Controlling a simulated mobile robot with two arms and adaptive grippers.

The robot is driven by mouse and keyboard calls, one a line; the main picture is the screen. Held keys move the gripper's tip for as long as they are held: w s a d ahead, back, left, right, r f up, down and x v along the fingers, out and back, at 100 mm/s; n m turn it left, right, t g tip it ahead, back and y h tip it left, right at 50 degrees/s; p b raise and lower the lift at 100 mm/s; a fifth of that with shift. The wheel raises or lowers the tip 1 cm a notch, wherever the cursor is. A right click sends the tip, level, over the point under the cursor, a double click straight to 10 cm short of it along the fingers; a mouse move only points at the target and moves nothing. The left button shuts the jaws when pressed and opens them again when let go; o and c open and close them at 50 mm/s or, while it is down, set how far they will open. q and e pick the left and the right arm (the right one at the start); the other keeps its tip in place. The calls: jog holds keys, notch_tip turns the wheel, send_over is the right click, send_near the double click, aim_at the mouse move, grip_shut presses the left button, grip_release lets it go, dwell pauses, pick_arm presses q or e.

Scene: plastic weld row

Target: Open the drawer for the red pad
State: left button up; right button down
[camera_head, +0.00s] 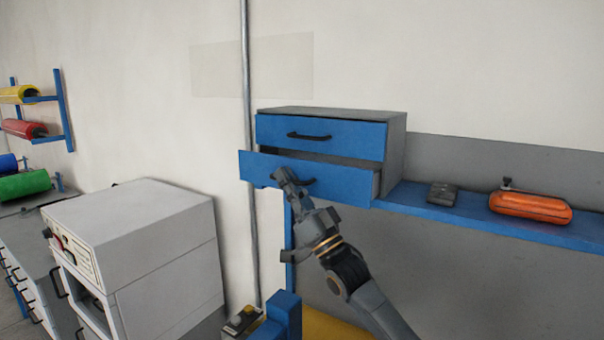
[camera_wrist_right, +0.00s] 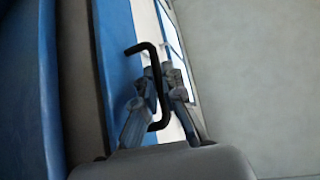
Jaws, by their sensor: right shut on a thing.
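A small grey cabinet (camera_head: 397,142) with two blue drawers stands on a blue shelf. Its upper drawer (camera_head: 345,138) is closed and has a black handle. Its lower drawer (camera_head: 343,179) is pulled partly out. My right gripper (camera_head: 290,179) is at the front of the lower drawer, shut on its handle. In the right wrist view the black handle (camera_wrist_right: 156,62) passes between the fingers of the gripper (camera_wrist_right: 160,92), beside the blue drawer front (camera_wrist_right: 118,50). The inside of the drawer is hidden, and no red pad shows. My left gripper is not in view.
The blue shelf (camera_head: 470,218) holds a dark grey block (camera_head: 442,194) and an orange case (camera_head: 530,206) right of the cabinet. A white machine (camera_head: 140,240) stands at the left. Coloured rolls, one red (camera_head: 22,128), sit on a rack at far left.

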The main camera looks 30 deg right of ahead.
jog(key=s+a, duration=0.1)
jog(key=a, duration=0.2)
jog(key=shift+s, duration=0.4)
jog(key=c, duration=1.7)
grip_release()
jog(key=v, duration=1.2)
